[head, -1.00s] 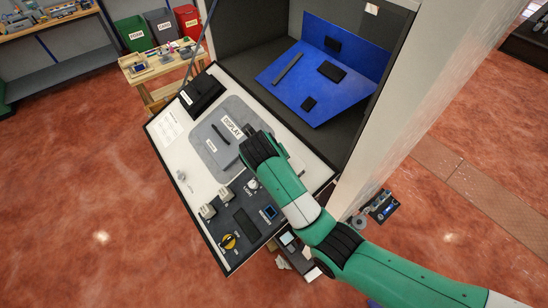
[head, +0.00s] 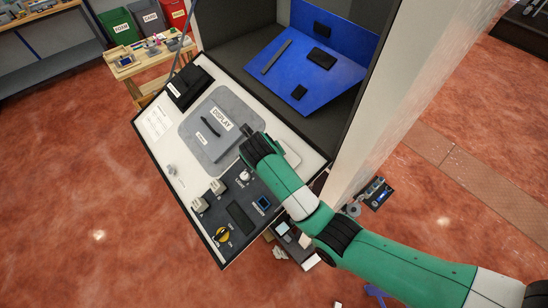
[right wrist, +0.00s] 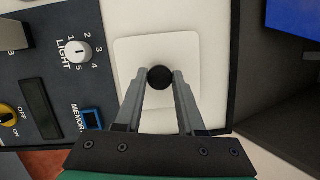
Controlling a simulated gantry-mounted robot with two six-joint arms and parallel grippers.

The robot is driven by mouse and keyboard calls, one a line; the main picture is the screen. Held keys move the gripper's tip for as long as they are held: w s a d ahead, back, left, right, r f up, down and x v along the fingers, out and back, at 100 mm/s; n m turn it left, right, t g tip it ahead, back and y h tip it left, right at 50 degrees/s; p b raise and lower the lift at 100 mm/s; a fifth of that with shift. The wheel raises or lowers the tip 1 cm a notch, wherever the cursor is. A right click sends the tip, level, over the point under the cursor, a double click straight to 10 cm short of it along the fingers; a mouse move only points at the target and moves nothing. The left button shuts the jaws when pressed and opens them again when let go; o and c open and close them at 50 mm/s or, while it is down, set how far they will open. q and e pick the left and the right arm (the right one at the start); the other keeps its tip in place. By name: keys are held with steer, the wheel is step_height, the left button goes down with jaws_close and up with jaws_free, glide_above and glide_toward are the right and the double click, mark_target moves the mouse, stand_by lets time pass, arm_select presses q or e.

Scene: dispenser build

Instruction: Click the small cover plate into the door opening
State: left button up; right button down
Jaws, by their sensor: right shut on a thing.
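The small cover plate (right wrist: 200,52) is a white rounded square with a black round knob (right wrist: 160,77). It lies flat over the white door panel in the right wrist view; I cannot tell whether it is seated in the opening beneath. My right gripper (right wrist: 159,78) is shut on the knob, its fingers on both sides. In the head view my right arm reaches in from the lower right, and the plate's edge (head: 292,153) shows beside it. The open door (head: 163,168) is a tilted white panel. My left gripper is not in view.
The door carries a grey DISPLAY pad (head: 203,143), a light dial (right wrist: 77,52), a small blue-framed window (right wrist: 92,118) and a yellow on/off knob (head: 222,235). A blue board (head: 285,72) with dark parts stands in the cabinet behind. A bench and bins are at the upper left.

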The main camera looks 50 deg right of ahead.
steer(key=shift+p, duration=0.45)
stand_by(0.5)
steer(key=shift+d+f, duration=0.15)
steer(key=shift+f, duration=0.2)
stand_by(1.0)
jaws_free()
stand_by(0.6)
steer(key=shift+r, duration=0.1)
steer(key=shift+v, duration=2.95)
